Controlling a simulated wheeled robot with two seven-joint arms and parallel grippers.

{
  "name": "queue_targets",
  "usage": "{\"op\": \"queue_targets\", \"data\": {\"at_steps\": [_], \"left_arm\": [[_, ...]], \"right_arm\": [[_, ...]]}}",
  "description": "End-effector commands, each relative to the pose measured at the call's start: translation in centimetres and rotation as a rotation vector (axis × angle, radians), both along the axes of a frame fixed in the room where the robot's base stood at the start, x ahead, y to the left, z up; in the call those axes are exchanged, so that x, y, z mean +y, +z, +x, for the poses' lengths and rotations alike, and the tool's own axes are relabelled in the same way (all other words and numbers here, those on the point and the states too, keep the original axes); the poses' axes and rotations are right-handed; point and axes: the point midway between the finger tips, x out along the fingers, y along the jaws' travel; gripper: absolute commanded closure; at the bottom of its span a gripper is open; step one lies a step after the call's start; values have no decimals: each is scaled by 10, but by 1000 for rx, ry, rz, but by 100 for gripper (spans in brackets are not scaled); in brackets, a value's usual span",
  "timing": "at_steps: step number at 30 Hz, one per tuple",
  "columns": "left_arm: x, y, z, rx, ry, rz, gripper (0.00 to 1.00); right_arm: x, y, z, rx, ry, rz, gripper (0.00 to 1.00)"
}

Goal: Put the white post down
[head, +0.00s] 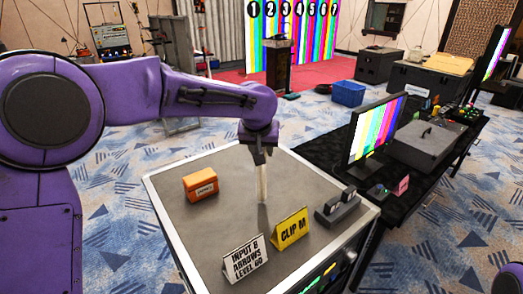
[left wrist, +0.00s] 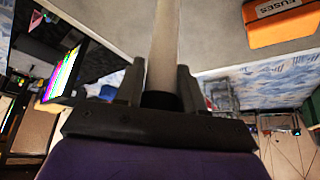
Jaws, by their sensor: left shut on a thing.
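The white post (head: 262,184) stands about upright over the grey case top (head: 215,230), its upper part inside my left gripper (head: 260,158). The left gripper points down and is shut on the post. In the left wrist view the post (left wrist: 164,45) runs between the two dark fingers (left wrist: 160,84), with a dark collar near them. I cannot tell whether the post's lower end touches the top or hangs just above it. My right gripper is out of view.
An orange fuses box (head: 201,186) is left of the post. A white label card (head: 245,259), a yellow CLIP M card (head: 290,229) and a grey device with a handle (head: 338,208) line the front and right. A monitor (head: 374,130) stands on the black desk beyond.

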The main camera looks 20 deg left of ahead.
Motion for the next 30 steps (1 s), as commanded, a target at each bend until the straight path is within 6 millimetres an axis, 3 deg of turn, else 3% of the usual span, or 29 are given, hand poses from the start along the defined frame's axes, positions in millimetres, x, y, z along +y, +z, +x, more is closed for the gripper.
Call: {"op": "queue_targets", "data": {"at_steps": [4,14,15,16,25,30], "left_arm": [[0,-14,0,-2,-2,1,100],[0,-18,0,-1,-1,1,100],[0,-18,-1,0,-1,0,49],[0,-18,-1,0,-1,0,39],[0,-17,-1,0,-1,0,37],[-3,2,-10,-5,-1,1,37]], "right_arm": [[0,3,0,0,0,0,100],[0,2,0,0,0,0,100],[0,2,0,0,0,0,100],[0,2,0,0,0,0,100],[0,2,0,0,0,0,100],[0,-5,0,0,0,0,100]]}}
